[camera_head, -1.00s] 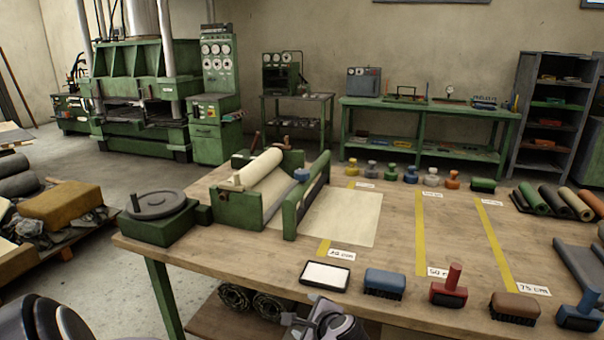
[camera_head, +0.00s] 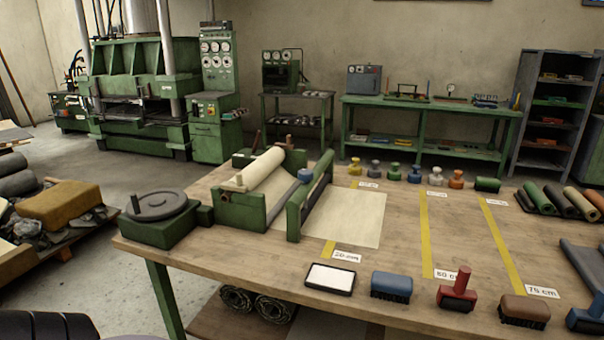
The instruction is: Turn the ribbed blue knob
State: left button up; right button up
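A small blue knob (camera_head: 306,176) sits on top of the green sheet-roll machine (camera_head: 243,211) on the wooden table, at the roller's right side. Its ribs are too small to make out. A cream roll (camera_head: 262,168) lies in the machine, and a pale sheet (camera_head: 352,215) runs out of it to the right. Neither gripper shows in the head view. Only a dark part, apparently of my own arm, shows at the bottom left corner.
A grey handwheel (camera_head: 158,205) on a green block stands left of the machine. Several knobbed weights, among them a blue one (camera_head: 414,174), line the back. Brushes and stamps, such as a blue brush (camera_head: 391,286), line the front edge. Yellow strips (camera_head: 427,235) cross bare table.

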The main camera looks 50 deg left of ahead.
aim_at(305, 175)
jog(key=j, duration=1.45)
jog(key=i, duration=0.05)
